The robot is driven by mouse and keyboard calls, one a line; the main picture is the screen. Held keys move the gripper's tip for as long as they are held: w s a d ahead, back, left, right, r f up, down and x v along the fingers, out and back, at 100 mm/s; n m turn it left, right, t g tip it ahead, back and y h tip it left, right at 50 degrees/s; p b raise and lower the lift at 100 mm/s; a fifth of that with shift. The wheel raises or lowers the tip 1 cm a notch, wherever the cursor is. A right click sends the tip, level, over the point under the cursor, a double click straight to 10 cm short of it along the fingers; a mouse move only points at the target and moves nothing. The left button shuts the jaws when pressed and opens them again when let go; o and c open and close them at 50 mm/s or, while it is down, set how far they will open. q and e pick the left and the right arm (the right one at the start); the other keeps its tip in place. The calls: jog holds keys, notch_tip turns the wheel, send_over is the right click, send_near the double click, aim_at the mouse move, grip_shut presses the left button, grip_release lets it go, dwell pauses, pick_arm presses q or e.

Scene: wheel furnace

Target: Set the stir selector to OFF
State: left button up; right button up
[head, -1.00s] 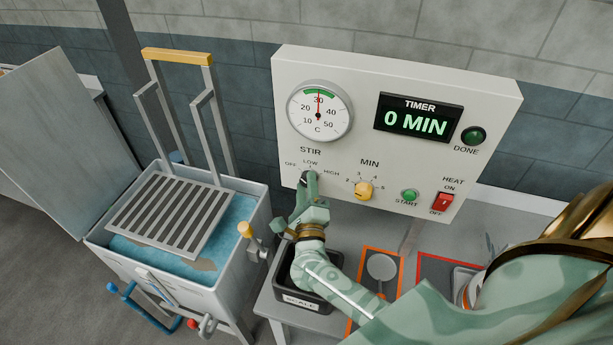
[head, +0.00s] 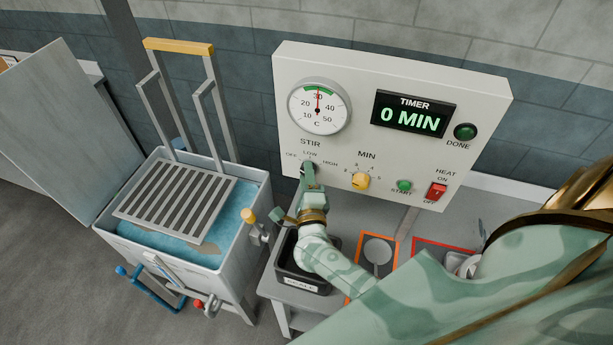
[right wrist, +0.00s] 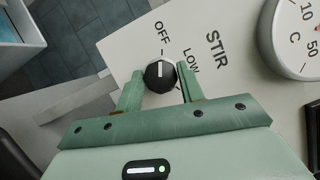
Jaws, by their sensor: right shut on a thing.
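The stir selector is a round black knob (right wrist: 160,76) with a white pointer line, under the STIR label on the white control panel (head: 440,75). In the right wrist view the pointer points up the picture, toward the OFF label (right wrist: 162,32); I cannot tell whether it lines up exactly. The LOW label (right wrist: 192,61) is to its right. My right gripper (right wrist: 160,88) is shut on the knob, one finger on each side. In the head view my right gripper (head: 309,175) covers part of the knob. My left gripper is not in view.
The panel also holds a dial gauge (head: 318,107), a timer display (head: 412,114) reading 0 MIN, a yellow MIN knob (head: 361,181), a green START button (head: 404,186) and a red HEAT switch (head: 437,191). A black scale tray (head: 290,272) lies below my wrist. A water bath (head: 240,205) stands left.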

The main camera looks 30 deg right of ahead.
jog(key=o, duration=1)
jog(key=b+v, duration=0.3)
jog(key=v, duration=1.3)
jog(key=shift+s, duration=0.2)
